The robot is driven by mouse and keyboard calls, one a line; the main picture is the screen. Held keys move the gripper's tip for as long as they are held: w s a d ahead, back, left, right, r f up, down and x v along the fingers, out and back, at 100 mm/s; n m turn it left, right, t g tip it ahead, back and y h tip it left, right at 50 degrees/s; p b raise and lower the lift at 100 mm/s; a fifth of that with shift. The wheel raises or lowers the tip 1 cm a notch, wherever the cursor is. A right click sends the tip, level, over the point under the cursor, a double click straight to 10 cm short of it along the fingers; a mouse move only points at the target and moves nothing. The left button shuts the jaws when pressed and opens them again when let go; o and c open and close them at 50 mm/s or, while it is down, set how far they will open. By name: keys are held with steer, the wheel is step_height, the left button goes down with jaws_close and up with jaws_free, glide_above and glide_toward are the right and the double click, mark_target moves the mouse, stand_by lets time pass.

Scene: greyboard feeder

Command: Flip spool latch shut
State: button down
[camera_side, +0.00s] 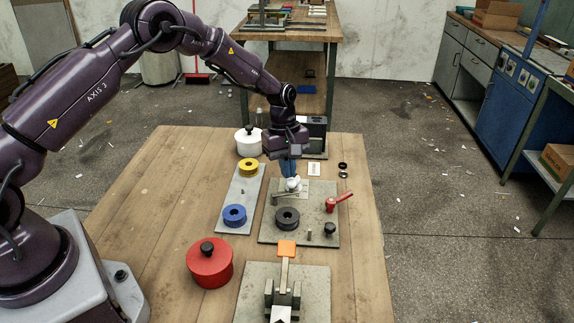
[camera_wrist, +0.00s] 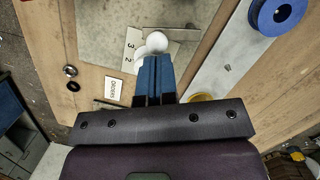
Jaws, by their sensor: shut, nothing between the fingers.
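My gripper (camera_side: 290,174) is shut and points down over the far part of a grey plate (camera_side: 267,236). Its blue fingers also show in the wrist view (camera_wrist: 154,84). A white ball-like knob (camera_side: 294,184) is right at the fingertips; in the wrist view the knob (camera_wrist: 158,41) lies just beyond them. I cannot tell whether they touch. A thin grey bar (camera_side: 281,199) runs beside the knob, towards a black spool (camera_side: 287,217) on the plate. A red-handled lever (camera_side: 339,198) stands at the plate's right, handle raised to the right. Which part is the spool latch is unclear.
A grey strip (camera_side: 236,199) on the left carries a yellow spool (camera_side: 248,167) and a blue spool (camera_side: 234,215). A red lidded pot (camera_side: 209,263) and an orange-tipped clamp (camera_side: 287,250) stand nearer. A white pot (camera_side: 248,141) stands behind.

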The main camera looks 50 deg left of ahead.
mark_target(289, 182)
steer(key=shift+d+m, duration=0.25)
steer(key=shift+m, duration=0.4)
steer(key=shift+d+m, duration=0.2)
steer(key=shift+m, duration=0.45)
steer(key=shift+d+m+g, duration=0.3)
steer(key=shift+d+m, duration=0.05)
steer(key=shift+m, duration=0.45)
steer(key=shift+s+d+m+g+y, duration=0.15)
steer(key=shift+d+m+y, duration=0.1)
steer(key=shift+m, duration=0.5)
steer(key=shift+s+d+m+g+y, duration=0.15)
steer(key=shift+d+m, duration=0.05)
steer(key=shift+m, duration=0.55)
steer(key=shift+s+d+m+y, duration=0.15)
steer(key=shift+s+d+m, duration=0.1)
steer(key=shift+m, duration=0.55)
steer(key=shift+s+d+m+y, duration=0.15)
steer(key=shift+s+d+m, duration=0.05)
steer(key=shift+m, duration=0.6)
steer(key=shift+s+d+m+y, duration=0.15)
steer(key=shift+s+m, duration=0.15)
steer(key=shift+m, duration=0.6)
steer(key=shift+s+d+m+y, duration=0.15)
steer(key=shift+s+m, duration=0.1)
steer(key=shift+m, duration=0.65)
steer(key=shift+s+d+f, duration=0.1)
steer(key=shift+s+d, duration=0.05)
steer(key=shift+a, duration=0.2)
